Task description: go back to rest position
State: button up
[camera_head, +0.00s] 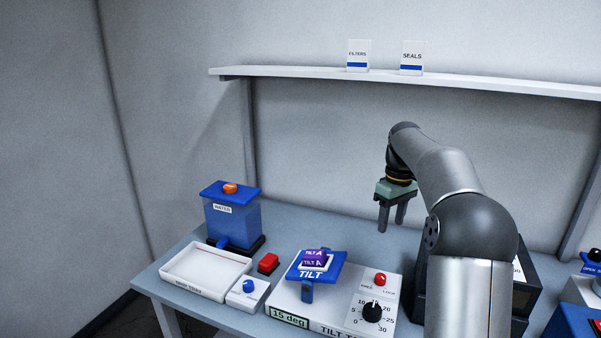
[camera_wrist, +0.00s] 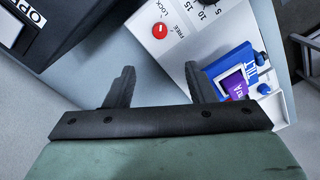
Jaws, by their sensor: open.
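My gripper (camera_head: 391,215) hangs above the back of the bench in the head view, its two fingers pointing down, apart and with nothing between them. In the wrist view the open fingers (camera_wrist: 158,88) show against the bare grey bench top. The tilt table (camera_head: 289,296) stands in front of and to the left of my gripper, with a blue plate (camera_head: 331,273) marked TILT. A purple block (camera_head: 314,259) marked TILT A sits on the blue plate; the block also shows at the right of the wrist view (camera_wrist: 233,84).
A blue water container (camera_head: 232,222), a white tray (camera_head: 180,268), a red button (camera_head: 268,262) and a small box with a blue knob (camera_head: 248,290) stand on the left. A dark box (camera_head: 527,285) stands behind my arm. A shelf (camera_head: 300,74) with two label cards runs above.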

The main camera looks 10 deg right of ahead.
jog(key=s+a+f+m, duration=0.1)
jog(key=s+a+m, duration=0.1)
jog(key=s+a, duration=1.2)
jog(key=s+a+f+m, duration=0.1)
jog(key=s+f, duration=0.4)
jog(key=s, duration=0.5)
jog(key=s+a+f+m, duration=0.2)
jog(key=s+a+f, duration=0.1)
jog(key=s, duration=0.7)
jog(key=shift+s+a+f+t, duration=0.3)
jog(key=shift+s+f, duration=0.1)
jog(key=shift+f, duration=0.5)
notch_tip(320, 180, down, 25)
jog(key=g+b, duration=0.1)
jog(key=b, duration=2.2)
jog(key=shift+d+h, duration=0.15)
jog(key=shift+h, duration=0.15)
jog(key=shift+s, duration=0.1)
jog(key=shift+c, duration=0.3)
